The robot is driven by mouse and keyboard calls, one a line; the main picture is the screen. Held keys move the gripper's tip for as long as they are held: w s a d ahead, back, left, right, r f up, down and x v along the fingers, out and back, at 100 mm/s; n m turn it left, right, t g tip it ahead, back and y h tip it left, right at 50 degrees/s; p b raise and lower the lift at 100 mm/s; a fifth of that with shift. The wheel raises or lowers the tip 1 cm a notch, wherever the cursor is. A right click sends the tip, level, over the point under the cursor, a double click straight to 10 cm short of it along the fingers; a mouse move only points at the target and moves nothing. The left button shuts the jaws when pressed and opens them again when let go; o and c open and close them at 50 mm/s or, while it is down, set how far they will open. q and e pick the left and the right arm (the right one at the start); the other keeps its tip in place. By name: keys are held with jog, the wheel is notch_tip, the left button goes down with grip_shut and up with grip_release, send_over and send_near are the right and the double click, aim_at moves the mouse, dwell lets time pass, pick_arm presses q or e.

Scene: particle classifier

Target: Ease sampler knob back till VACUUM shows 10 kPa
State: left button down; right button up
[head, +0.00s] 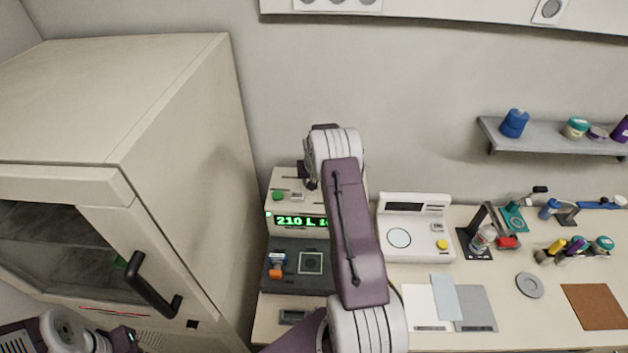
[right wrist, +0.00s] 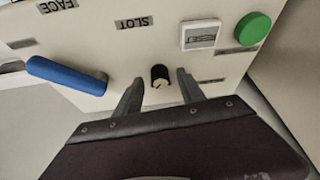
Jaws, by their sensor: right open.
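The small black knob (right wrist: 160,76) with a pale pointer mark sits on the pale panel (right wrist: 110,60) in the right wrist view. My right gripper (right wrist: 159,85) is open, with one finger on each side of the knob and a gap visible on both sides. In the head view, the instrument (head: 283,186) stands on the bench, and its green display (head: 295,220) reads "210 L" with further digits hidden by my right arm. I cannot see a VACUUM reading. My left arm shows at the lower left, but its gripper is not in view.
A large cabinet (head: 180,130) stands close on the left. A white scale-like device (head: 415,225) stands right of my arm.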

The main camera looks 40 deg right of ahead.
jog(key=shift+w+f, duration=0.15)
jog(key=shift+w, duration=0.1)
jog(key=c, duration=0.4)
jog(key=shift+d, duration=0.1)
jog(key=c, duration=0.5)
grip_shut()
pick_arm(q)
jog(key=shift+w+d, duration=0.2)
